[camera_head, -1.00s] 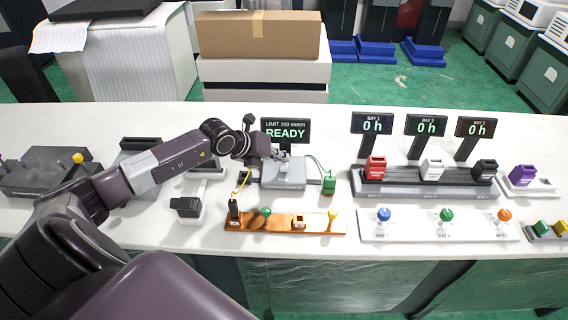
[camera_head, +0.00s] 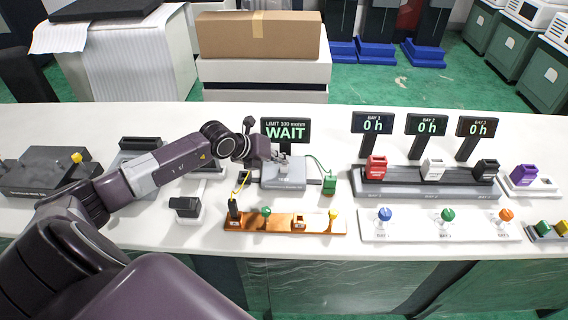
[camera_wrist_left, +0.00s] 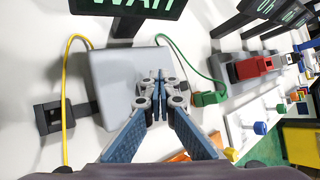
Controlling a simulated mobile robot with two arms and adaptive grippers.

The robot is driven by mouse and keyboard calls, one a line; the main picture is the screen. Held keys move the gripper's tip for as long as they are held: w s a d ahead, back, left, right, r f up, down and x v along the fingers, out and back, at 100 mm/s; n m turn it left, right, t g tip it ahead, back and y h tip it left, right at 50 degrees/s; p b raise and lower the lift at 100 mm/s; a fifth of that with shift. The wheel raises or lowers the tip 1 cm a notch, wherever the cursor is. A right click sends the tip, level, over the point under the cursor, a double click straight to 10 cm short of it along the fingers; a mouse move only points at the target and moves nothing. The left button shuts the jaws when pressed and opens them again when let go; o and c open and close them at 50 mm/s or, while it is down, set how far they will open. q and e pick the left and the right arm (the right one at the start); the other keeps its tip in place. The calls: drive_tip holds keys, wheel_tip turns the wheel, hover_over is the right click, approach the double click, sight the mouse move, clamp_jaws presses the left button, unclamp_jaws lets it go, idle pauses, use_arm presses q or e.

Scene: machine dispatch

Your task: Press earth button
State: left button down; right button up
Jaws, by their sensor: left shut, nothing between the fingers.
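The tester is a light grey box (camera_head: 295,178) on the white table, and it also shows in the left wrist view (camera_wrist_left: 108,82). Its display (camera_head: 286,132) reads "LIMIT 100 mohm" and "WAIT". In the head view the gripper (camera_head: 276,158) is at the back left part of the box. I cannot make out a button labelled earth; the fingers may cover it. Whether the tips touch the box is unclear. My right gripper is not in view.
A green clip (camera_head: 329,185) on a green cable is right of the tester, and a yellow cable (camera_wrist_left: 67,90) runs at its left. An orange board (camera_head: 285,225) with coloured knobs lies in front. To the right is the bay rack (camera_head: 425,190) with red, white and black blocks.

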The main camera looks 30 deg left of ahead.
use_arm(q)
drive_tip(key=shift+r+p, duration=0.8)
drive_tip(key=shift+r, duration=0.15)
drive_tip(key=shift+r+p, duration=1.85)
drive_tip(key=shift+r, duration=0.75)
drive_tip(key=shift+f, duration=0.1)
